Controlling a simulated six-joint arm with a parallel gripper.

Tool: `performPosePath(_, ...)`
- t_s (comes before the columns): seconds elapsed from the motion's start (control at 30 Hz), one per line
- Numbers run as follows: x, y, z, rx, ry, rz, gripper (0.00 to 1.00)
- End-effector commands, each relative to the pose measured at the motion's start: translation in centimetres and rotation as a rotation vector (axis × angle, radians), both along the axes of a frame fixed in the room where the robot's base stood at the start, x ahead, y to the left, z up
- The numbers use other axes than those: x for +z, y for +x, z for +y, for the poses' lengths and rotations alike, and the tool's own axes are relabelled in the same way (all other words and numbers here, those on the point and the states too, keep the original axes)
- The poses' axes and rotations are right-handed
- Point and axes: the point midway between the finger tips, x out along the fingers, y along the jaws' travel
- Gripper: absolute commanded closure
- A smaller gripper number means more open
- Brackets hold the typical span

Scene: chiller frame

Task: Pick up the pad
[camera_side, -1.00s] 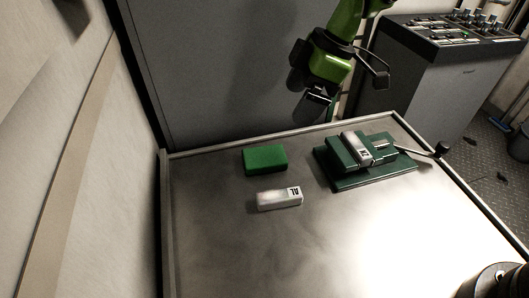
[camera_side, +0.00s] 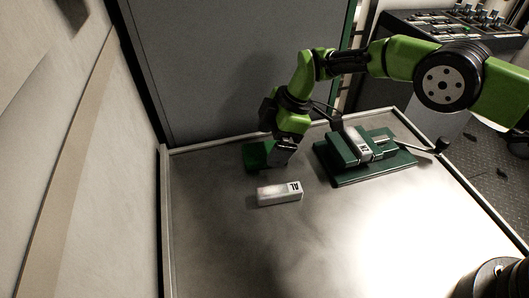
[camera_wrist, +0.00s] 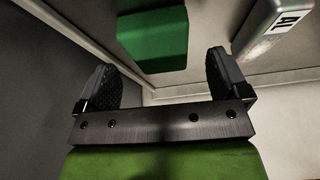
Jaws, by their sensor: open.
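The pad looks to be the green block (camera_side: 257,154), lying flat on the metal table near its back left. My gripper (camera_side: 283,152) is low over the pad's right part and hides it in the side view. In the wrist view the pad (camera_wrist: 152,42) shows ahead of my open gripper (camera_wrist: 162,74), roughly between the lines of the two fingers. Nothing is between the fingers. Whether a finger touches the pad I cannot tell.
A white block marked AL (camera_side: 280,193) lies just in front of the pad. A green vise (camera_side: 375,173) with another AL block (camera_side: 357,143) stands to the right. A raised rim (camera_side: 166,220) edges the table.

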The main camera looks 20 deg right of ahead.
Motion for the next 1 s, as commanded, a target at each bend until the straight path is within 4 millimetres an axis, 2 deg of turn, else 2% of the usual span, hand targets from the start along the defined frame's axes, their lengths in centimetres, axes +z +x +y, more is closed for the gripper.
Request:
performPosePath(0.3, -1.9, 0.1, 0.8, 0.001, -0.001, 0.0, 0.06)
performPosePath(0.7, -2.2, 0.1, 0.9, -0.001, -0.001, 0.0, 0.06)
performPosePath(0.77, -2.2, 0.1, 0.9, -0.001, -0.001, 0.0, 0.18)
performPosePath(0.93, -2.2, 0.1, 0.9, -0.001, -0.001, 0.0, 0.57)
performPosePath(1.0, -2.2, 0.1, 0.9, -0.001, 0.0, 0.0, 0.59)
